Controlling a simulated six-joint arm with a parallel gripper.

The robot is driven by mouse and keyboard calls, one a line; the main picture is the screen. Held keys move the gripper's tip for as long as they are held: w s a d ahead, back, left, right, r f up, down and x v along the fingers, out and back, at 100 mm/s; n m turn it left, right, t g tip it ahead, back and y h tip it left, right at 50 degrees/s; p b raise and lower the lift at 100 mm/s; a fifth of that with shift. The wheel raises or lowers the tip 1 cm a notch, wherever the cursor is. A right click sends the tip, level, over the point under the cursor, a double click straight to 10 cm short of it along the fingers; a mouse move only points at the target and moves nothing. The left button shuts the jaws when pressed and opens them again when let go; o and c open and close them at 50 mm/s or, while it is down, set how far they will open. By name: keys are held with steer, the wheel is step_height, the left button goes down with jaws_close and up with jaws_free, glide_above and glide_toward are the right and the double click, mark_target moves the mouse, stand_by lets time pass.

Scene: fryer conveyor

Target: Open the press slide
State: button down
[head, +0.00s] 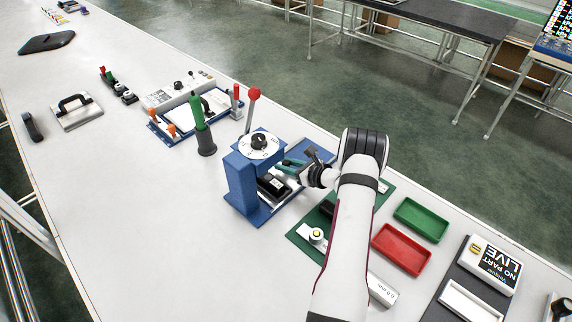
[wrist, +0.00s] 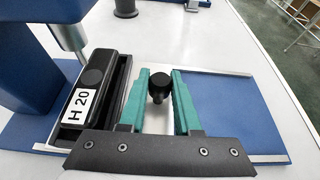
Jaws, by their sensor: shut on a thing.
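The blue press (head: 240,182) stands on the white table, with a red-balled lever (head: 253,93) and a dial (head: 259,142) on top. Under its head sits the black press slide (wrist: 124,82), carrying a block labelled H 20 (wrist: 92,88). The slide's black knob (wrist: 158,86) projects to the right of it in the wrist view. My gripper (head: 287,166) reaches in from the right. Its teal fingers are on either side of the knob, shut on it, in the wrist view (wrist: 160,78). In the head view the fingers hide the knob.
A blue base plate (wrist: 225,100) with metal edge rails extends clear to the right of the slide. Green (head: 421,219) and red (head: 402,249) trays lie right of my arm. A green-handled tool (head: 197,112) in a dark holder stands beyond the press.

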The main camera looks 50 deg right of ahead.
steer(key=shift+d, duration=0.15)
steer(key=d, duration=1.2)
steer(key=shift+d, duration=0.25)
steer(key=c, duration=0.6)
jaws_free()
steer(key=v, duration=1.5)
steer(key=shift+s+r, duration=0.2)
steer(key=shift+s, duration=0.15)
